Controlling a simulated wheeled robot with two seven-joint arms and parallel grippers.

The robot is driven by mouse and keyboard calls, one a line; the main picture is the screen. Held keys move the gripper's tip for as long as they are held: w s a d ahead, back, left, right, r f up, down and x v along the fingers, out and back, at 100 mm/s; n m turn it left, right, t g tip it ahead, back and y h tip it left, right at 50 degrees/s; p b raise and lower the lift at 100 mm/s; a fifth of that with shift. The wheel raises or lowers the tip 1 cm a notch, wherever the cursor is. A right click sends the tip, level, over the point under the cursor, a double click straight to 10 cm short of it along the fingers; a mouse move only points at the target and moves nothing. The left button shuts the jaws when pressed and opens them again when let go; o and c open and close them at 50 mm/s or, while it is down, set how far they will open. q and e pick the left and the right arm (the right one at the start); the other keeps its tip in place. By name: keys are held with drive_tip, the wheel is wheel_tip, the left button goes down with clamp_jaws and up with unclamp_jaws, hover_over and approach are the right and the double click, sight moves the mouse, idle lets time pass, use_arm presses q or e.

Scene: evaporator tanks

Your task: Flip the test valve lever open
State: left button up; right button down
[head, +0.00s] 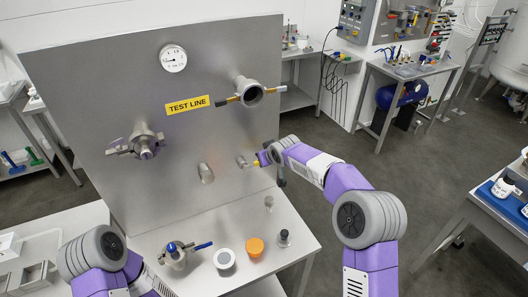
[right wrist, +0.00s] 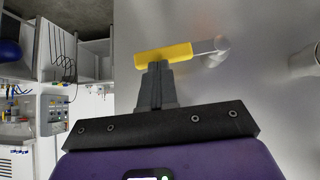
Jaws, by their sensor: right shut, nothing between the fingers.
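The test valve lever (right wrist: 163,53) has a yellow grip and a metal shank that runs right to a round stub (right wrist: 219,45) on the steel panel. In the head view the lever's yellow (head: 257,163) shows beside the stub (head: 242,161), low on the panel's right side, partly hidden by my gripper. My right gripper (right wrist: 158,66) is shut and empty, its fingertips at the lower edge of the yellow grip; whether they touch cannot be told. The yellow TEST LINE label (head: 187,105) is above. My left arm shows at lower left; its gripper is out of view.
The panel (head: 95,90) carries a gauge (head: 173,58), a left clamp fitting (head: 142,145), a right pipe fitting (head: 250,92) and a bare stub (head: 206,172).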

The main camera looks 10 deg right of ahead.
drive_tip(key=shift+f, duration=0.4)
drive_tip(key=shift+d+f, duration=0.1)
idle(0.3)
drive_tip(key=w+r+p+v, duration=0.1)
drive_tip(key=w+r+v, duration=0.1)
drive_tip(key=v, duration=1.1)
drive_tip(key=shift+p, duration=0.4)
drive_tip(key=shift+w, duration=0.15)
